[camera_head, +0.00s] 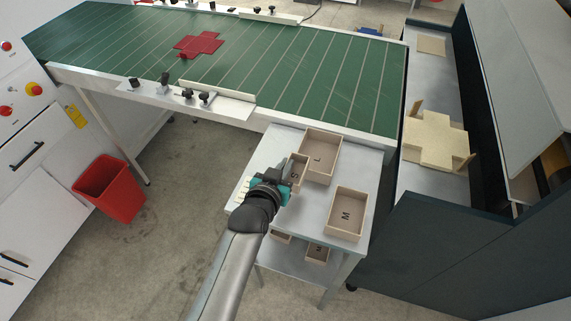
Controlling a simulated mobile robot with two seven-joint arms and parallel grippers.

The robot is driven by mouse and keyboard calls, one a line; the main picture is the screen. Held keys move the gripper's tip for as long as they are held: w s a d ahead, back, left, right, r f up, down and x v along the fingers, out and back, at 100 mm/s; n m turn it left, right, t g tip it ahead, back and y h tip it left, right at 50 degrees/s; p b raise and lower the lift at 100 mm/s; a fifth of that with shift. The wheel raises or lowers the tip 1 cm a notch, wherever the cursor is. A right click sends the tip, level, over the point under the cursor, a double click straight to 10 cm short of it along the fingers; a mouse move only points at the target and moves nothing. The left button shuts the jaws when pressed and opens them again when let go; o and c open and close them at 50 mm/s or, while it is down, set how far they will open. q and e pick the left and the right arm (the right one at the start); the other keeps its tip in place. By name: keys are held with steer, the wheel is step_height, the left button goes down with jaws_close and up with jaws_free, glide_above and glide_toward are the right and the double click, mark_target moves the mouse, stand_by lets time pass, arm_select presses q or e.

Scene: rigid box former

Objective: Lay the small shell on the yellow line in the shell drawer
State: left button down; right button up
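The small shell (298,172), an open beige box marked S, is at the left side of the box marked L, over the grey side table (275,222). My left gripper (284,177) is at the small shell's left side, touching or very close to it. The gripper's own body hides its fingers in part, so I cannot tell whether they are shut on the wall. My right gripper is out of view. White drawer fronts with dark handles (27,155) stand at the left edge, closed. No yellow line shows in this view.
The L box (329,143) and M box (346,231) stand on the side table, with smaller boxes on its lower shelf. A green conveyor (290,60) carries a red cross-shaped sheet (199,43). A red bin (110,190) stands left. The floor between is clear.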

arm_select(q)
steer(key=shift+r+p, duration=4.3)
steer(key=shift+r, duration=1.95)
steer(key=w+a+r+n+y+b, duration=0.15)
steer(key=w+a+r+b, duration=0.25)
steer(key=a+b, duration=0.55)
steer(key=s+a+r+n+y+b, duration=0.2)
steer(key=s+a+b, duration=0.2)
steer(key=b, duration=1)
steer(key=shift+s+a+t+y, duration=0.35)
steer(key=shift+s+a+t, duration=0.05)
steer(key=shift+s, duration=0.15)
